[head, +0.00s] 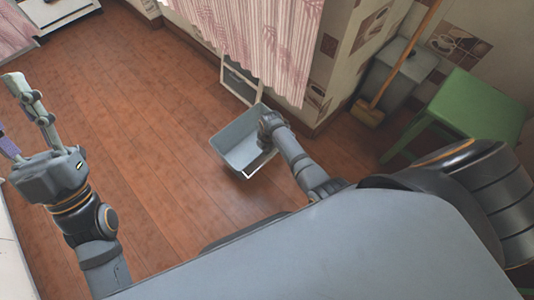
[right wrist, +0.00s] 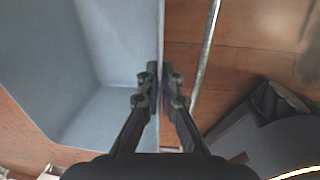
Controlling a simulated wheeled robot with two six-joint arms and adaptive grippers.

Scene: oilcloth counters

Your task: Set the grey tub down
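The grey tub (head: 232,138), an open box with a pale bar along its near side, is in the middle of the head view above or on the brown floor; I cannot tell whether its base touches. My right gripper (head: 267,121) is at the tub's right wall. In the right wrist view the right gripper (right wrist: 159,82) has one finger on each side of the tub's wall (right wrist: 110,45), shut on its rim. The tub's inside looks empty where it shows. My left gripper (head: 12,112) is at the far left with its fingers spread, away from the tub.
A green stool (head: 480,105), a grey bin (head: 398,72) and a broom (head: 370,112) stand at the right by the wall. A pink curtain (head: 265,40) hangs behind the tub, with a white-framed item (head: 242,85) below it. The wooden floor (head: 140,110) is clear to the left.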

